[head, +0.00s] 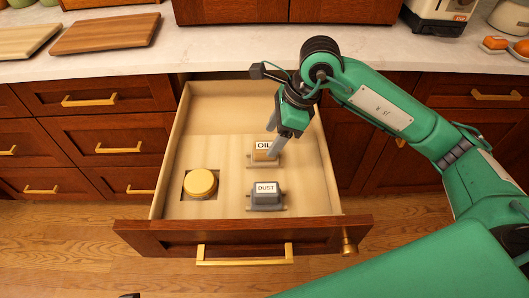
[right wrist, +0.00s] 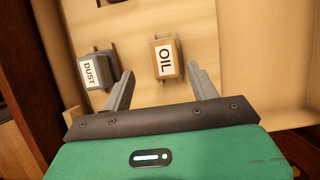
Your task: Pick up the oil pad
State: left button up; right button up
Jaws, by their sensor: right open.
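The oil pad is a tan block with a white OIL label (head: 262,149), lying in the open drawer in the head view. It also shows in the right wrist view (right wrist: 165,60), ahead of and between my fingers, a little apart from them. My right gripper (head: 272,138) is over the drawer, pointing down at the oil pad. In the right wrist view its two fingers (right wrist: 158,85) are spread wide with nothing between the tips. In the head view the fingers hide part of the pad's upper right side. My left gripper does not show clearly.
A grey DUST pad (head: 266,195) lies in front of the oil pad. A round yellow-lidded tin (head: 201,183) sits in a recess to the left. The wooden drawer (head: 170,150) has raised side walls. The counter (head: 210,50) is above and behind it.

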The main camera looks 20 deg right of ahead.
aim_at(266, 145)
jog(key=x, duration=0.5)
jog(key=shift+w+f, duration=0.35)
jog(key=shift+w, duration=0.1)
jog(key=c, duration=1.1)
